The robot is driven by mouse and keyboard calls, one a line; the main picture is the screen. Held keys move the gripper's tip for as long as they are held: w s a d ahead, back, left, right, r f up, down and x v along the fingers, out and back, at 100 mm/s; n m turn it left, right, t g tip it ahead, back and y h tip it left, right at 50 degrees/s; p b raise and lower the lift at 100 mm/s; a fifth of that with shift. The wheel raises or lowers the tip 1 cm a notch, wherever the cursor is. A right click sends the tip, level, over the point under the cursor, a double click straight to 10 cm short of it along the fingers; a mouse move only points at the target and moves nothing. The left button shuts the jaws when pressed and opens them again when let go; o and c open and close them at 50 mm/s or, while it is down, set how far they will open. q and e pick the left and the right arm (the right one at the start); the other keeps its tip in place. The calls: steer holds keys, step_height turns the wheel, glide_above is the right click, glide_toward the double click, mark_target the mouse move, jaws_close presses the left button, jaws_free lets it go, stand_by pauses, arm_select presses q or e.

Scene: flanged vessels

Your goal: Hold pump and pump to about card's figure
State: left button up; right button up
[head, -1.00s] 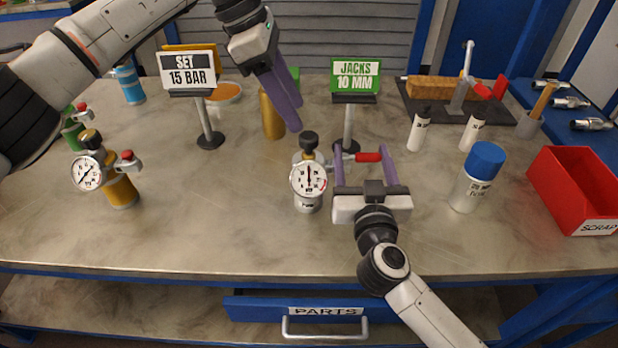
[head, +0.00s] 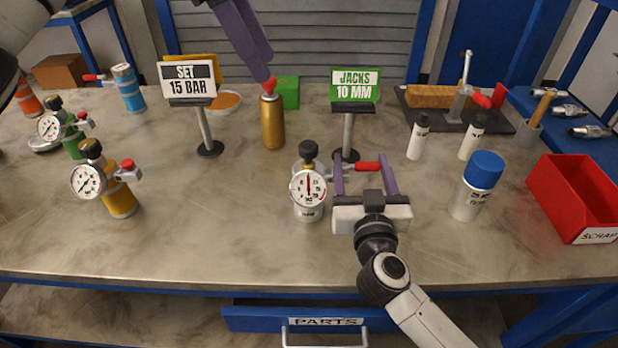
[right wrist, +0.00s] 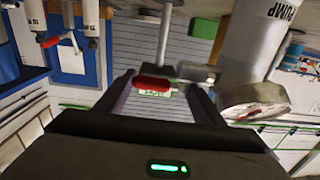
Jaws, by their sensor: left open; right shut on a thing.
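The pump (head: 309,212) stands upright mid-table, pale-bodied with a black knob and a round white gauge (head: 308,188). Its needle points roughly straight up; the figures are too small to read surely. The pump's red handle (head: 367,167) sticks out to the right, between the fingers of my right gripper (head: 365,172), which is shut on it. The right wrist view shows the red handle (right wrist: 152,85) across the jaws. The card (head: 188,80) reads "SET 15 BAR". My left gripper (head: 262,70) is open and empty, above the gold bottle (head: 272,122), away from the pump.
A green card (head: 354,85) reads "JACKS 10 MM" on a stand behind the pump. An orange gauged vessel (head: 119,198) stands at left. A blue-capped bottle (head: 475,190) and red scrap bin (head: 570,200) are at right. The table front is clear.

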steer(key=o, duration=1.5)
steer(key=shift+s, duration=0.1)
